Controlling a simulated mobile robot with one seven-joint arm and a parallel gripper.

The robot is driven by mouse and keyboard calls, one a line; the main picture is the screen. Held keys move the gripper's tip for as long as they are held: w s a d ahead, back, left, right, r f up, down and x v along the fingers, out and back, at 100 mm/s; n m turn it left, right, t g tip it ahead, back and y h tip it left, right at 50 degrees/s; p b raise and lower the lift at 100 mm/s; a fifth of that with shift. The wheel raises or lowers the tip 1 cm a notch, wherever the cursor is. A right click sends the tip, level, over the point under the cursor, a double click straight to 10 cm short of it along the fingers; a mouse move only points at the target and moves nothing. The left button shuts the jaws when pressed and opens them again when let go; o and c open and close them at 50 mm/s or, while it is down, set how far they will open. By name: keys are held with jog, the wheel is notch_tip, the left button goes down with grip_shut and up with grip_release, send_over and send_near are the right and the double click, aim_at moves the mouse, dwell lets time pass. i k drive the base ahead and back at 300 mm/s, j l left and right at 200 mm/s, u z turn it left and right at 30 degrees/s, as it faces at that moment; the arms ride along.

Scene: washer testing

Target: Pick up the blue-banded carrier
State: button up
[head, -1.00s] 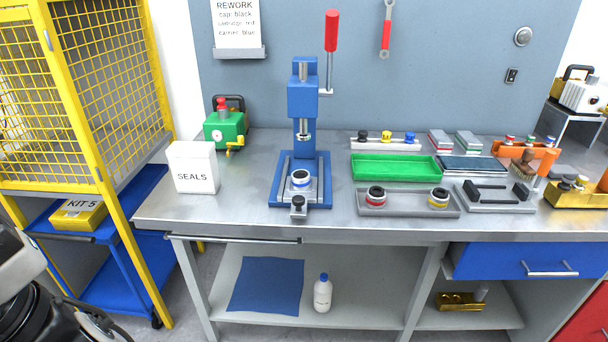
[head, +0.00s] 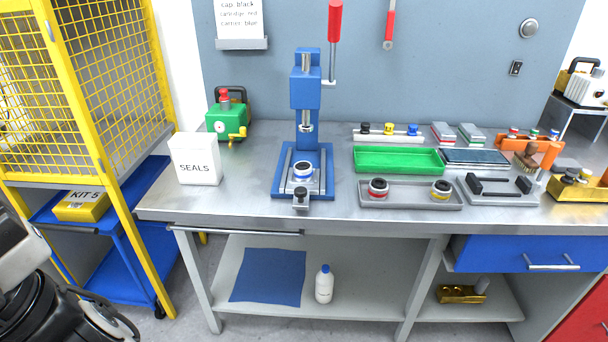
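The blue-banded carrier (head: 303,171) is a short round piece with a white body, a blue band and a dark opening on top. It sits upright on the base of the blue press (head: 306,95), under the raised ram. Part of my arm shows at the lower left edge of the head view, off the bench. My gripper's fingers cannot be made out there, and nothing of mine is near the carrier.
A grey tray (head: 409,200) right of the press holds a red-banded and a yellow-banded piece. Behind it is a green tray (head: 398,160). A white SEALS box (head: 195,160) stands left. The press has a clamp block (head: 300,196) in front. The bench front between is clear.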

aim_at(306, 176)
jog(key=j+z, duration=0.1)
jog(key=z, duration=0.3)
jog(key=j+z, duration=0.1)
jog(key=z, duration=0.35)
jog(key=j+z, duration=0.3)
jog(key=j, duration=0.2)
jog(key=j+z, duration=0.35)
jog(key=j, duration=0.65)
jog(key=k+j+z, duration=0.1)
jog(key=j, duration=0.35)
jog(key=k+j+z, duration=0.1)
jog(key=j, duration=0.4)
jog(key=k+j, duration=0.15)
jog(key=j, duration=0.3)
jog(key=i, duration=0.5)
